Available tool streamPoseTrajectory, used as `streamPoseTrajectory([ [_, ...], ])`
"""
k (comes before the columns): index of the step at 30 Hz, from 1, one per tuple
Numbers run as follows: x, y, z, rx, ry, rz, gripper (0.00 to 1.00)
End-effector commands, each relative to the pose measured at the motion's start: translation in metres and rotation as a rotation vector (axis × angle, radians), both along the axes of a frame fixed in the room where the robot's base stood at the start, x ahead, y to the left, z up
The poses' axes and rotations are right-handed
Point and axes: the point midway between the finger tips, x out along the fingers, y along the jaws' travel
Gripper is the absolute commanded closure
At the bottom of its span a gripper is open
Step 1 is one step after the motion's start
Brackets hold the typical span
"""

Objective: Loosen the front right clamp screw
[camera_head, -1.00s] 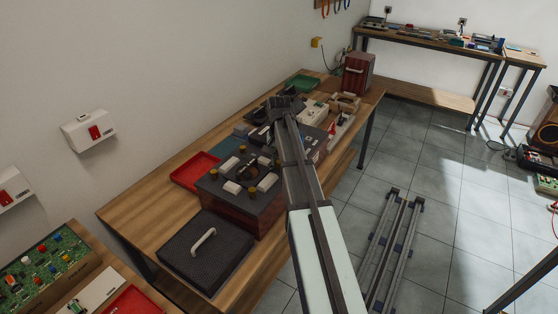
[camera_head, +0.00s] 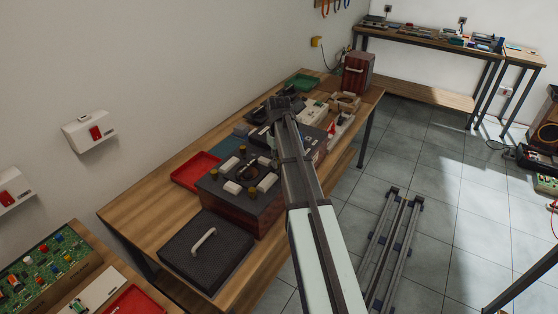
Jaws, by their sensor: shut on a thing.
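A dark-topped, reddish-sided box (camera_head: 233,211) stands on the wooden workbench, with white clamp pads (camera_head: 232,188) and yellow clamp screws (camera_head: 252,192) around a round opening on its top. My arm reaches from the bottom of the picture up past the right side of this box and bends at its far end. My gripper (camera_head: 271,142) shows only as a small dark shape at the box's right rear corner, partly lost against dark parts behind. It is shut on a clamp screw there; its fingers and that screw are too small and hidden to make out.
A dark lid-like panel with a pale handle (camera_head: 204,242) lies in front of the box. A red tray (camera_head: 194,172) is at its left. Several instruments and a reddish case (camera_head: 358,72) stand farther back. A rail frame (camera_head: 397,245) lies on the floor at right.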

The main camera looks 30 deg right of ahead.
Motion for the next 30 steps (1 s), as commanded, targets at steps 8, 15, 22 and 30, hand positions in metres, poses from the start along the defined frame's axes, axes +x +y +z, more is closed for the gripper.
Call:
streamPoseTrajectory([
  [8,-0.0004,0.0001,-0.0007,0.000,0.001,0.261,1.00],
  [15,-0.0004,0.0002,-0.0007,0.001,0.001,0.485,1.00],
  [22,-0.0005,0.0003,-0.0008,0.001,0.001,0.665,1.00],
  [30,-0.0005,0.0004,-0.0009,0.001,0.001,0.796,1.00],
])
